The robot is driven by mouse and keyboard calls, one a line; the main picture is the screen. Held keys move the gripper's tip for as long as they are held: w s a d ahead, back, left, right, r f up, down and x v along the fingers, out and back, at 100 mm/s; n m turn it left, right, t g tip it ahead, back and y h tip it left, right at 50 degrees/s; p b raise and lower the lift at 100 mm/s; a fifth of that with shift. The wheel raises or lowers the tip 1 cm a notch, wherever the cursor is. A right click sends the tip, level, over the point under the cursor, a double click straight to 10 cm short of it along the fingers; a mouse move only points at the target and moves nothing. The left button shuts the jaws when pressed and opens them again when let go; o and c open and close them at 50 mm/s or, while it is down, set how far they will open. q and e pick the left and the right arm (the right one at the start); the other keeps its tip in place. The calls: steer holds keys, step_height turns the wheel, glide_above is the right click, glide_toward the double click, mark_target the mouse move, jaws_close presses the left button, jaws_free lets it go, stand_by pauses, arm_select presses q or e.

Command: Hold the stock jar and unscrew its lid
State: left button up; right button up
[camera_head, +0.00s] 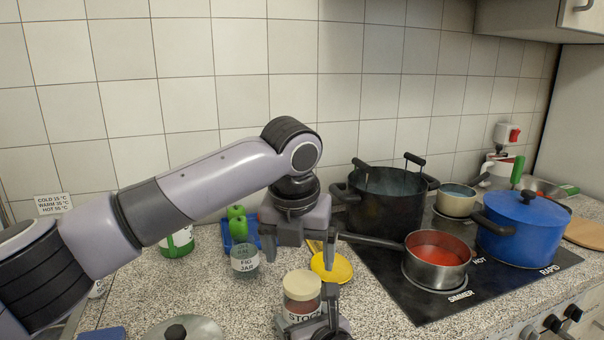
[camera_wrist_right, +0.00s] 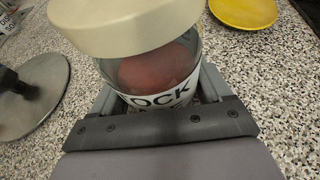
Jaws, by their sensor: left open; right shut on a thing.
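The stock jar (camera_head: 302,312) is a clear jar with a white label and a cream lid (camera_head: 302,284), upright on the speckled counter at the bottom centre. In the right wrist view the jar (camera_wrist_right: 160,72) holds something reddish-brown, and its lid (camera_wrist_right: 125,22) is on top. My right gripper (camera_wrist_right: 160,95) is shut on the jar's body, one finger on each side. My left gripper (camera_head: 299,256) points down above the lid, open and empty, its fingers apart and clear of the lid. Whether the lid is loose cannot be told.
The fig jar (camera_head: 245,262) stands to the left, a yellow dish (camera_head: 331,268) close behind right. A pot lid (camera_head: 185,330) lies front left. On the hob are a black pot (camera_head: 385,205), a red-filled saucepan (camera_head: 437,262) with its handle towards my left gripper, and a blue pot (camera_head: 522,228).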

mark_target(303, 281)
arm_select(q)
steer(key=shift+x, duration=3.35)
steer(key=c, duration=1)
steer(key=n, duration=0.2)
steer(key=shift+d+n+y, duration=0.1)
steer(key=shift+n+y, duration=0.2)
steer(key=shift+c, duration=0.2)
steer(key=n+y, duration=0.1)
steer(key=n, duration=0.3)
steer(key=shift+d, duration=0.1)
steer(key=n+g+y, duration=0.1)
steer(key=n, duration=0.6)
steer(key=shift+w+d, duration=0.1)
steer(key=o, duration=1)
steer(key=shift+o, duration=0.2)
